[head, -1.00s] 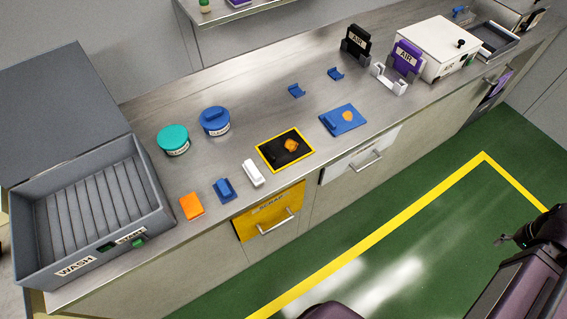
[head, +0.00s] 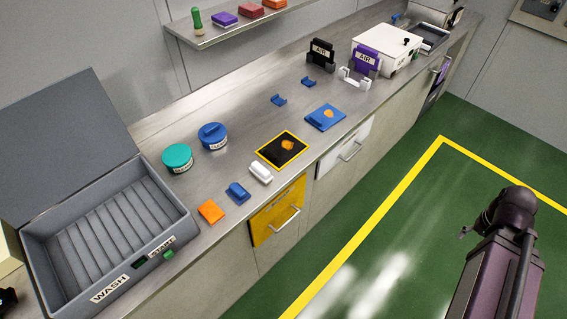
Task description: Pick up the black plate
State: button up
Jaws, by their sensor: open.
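Two flat black things are in the head view. A black plate (head: 321,54) marked AIR stands upright in a dark holder at the back of the counter. A black square (head: 271,152) with a yellow border lies flat mid-counter, with an orange piece (head: 287,145) on it. My arm is at the lower right, over the green floor. What looks like the tip of my gripper (head: 465,232) shows beside the arm, open and far from both black things. The rest of the gripper is hidden behind the arm.
A purple AIR plate (head: 366,59) in a white holder and a white box (head: 386,47) stand beside the black plate. A blue plate (head: 322,119) and small blue brackets (head: 279,100) lie in front. A shelf (head: 215,35) hangs above. An open WASH box (head: 100,235) fills the left.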

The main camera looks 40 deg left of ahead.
aim_at(285, 146)
jog(key=z, duration=0.15)
jog(key=k, duration=1.1)
jog(key=u, duration=2.1)
jog(key=i, duration=1)
jog(key=u, duration=0.05)
